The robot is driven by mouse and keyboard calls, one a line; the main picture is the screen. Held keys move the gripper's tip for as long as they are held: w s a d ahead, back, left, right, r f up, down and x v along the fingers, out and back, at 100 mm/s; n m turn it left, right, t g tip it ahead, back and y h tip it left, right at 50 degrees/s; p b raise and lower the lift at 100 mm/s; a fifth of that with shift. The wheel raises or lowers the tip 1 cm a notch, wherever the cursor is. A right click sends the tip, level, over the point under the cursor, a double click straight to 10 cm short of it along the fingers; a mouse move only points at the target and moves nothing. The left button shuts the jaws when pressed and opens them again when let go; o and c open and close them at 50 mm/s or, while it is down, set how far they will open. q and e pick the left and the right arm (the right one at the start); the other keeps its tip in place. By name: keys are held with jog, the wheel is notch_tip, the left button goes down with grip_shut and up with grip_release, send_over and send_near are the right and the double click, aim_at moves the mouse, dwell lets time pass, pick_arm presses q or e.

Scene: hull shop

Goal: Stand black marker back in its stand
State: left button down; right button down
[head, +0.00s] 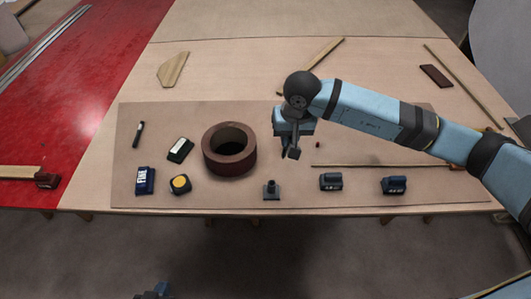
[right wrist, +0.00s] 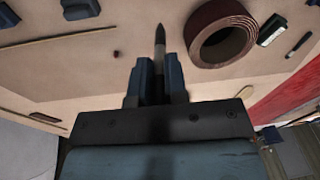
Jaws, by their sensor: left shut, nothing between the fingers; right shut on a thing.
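My right gripper (head: 290,150) is shut on the black marker, above the brown mat right of the roll. In the right wrist view the marker (right wrist: 159,50) stands out between the fingers (right wrist: 157,82), with a dark pointed end and a paler grey band below it. In the head view the marker is mostly hidden by the gripper. The small dark stand (head: 271,192) is on the mat near its front edge, nearer than the gripper, with a raised socket that looks empty. My left gripper (head: 155,290) shows only partly at the bottom edge, shut and empty.
A reddish-brown roll (head: 229,150) stands left of the gripper. Two dark battery-like blocks (head: 331,182) (head: 395,185) sit right of the stand. A yellow-faced tape measure (head: 180,184), an eraser-like block (head: 180,150) and a thin black tool (head: 138,133) lie left.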

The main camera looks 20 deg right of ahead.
jog(key=w+a+f+m+g+b, duration=0.1)
jog(key=w+a+f, duration=0.1)
jog(key=f, duration=0.4)
jog(key=shift+a+h, duration=0.3)
jog(key=shift+a, duration=0.4)
notch_tip(320, 180, down, 5)
jog(key=shift+f+b, duration=0.15)
jog(key=shift+b, duration=1.05)
jog(key=shift+f+b, duration=0.3)
jog(key=shift+b, duration=0.2)
